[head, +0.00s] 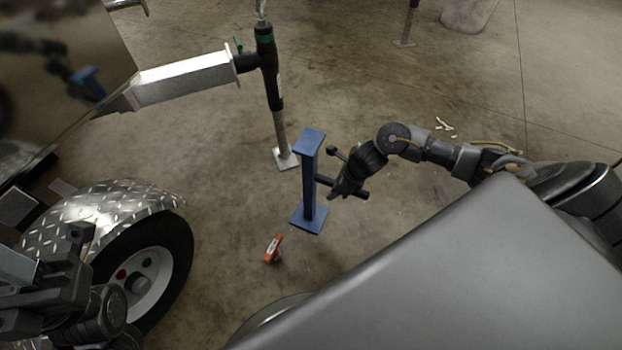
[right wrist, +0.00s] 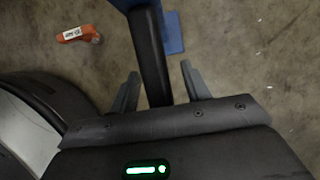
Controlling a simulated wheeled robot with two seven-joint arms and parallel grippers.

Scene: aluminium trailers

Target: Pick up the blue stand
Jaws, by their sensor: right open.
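The blue stand (head: 309,185) stands upright on the concrete floor in the middle of the head view, with a flat top plate and a square base plate.
An orange object (head: 273,249) with a white label lies on the floor near the stand's base. A trailer wheel (head: 145,280) under a metal fender is at left. The trailer's coupling and jack (head: 270,85) stand behind the stand.

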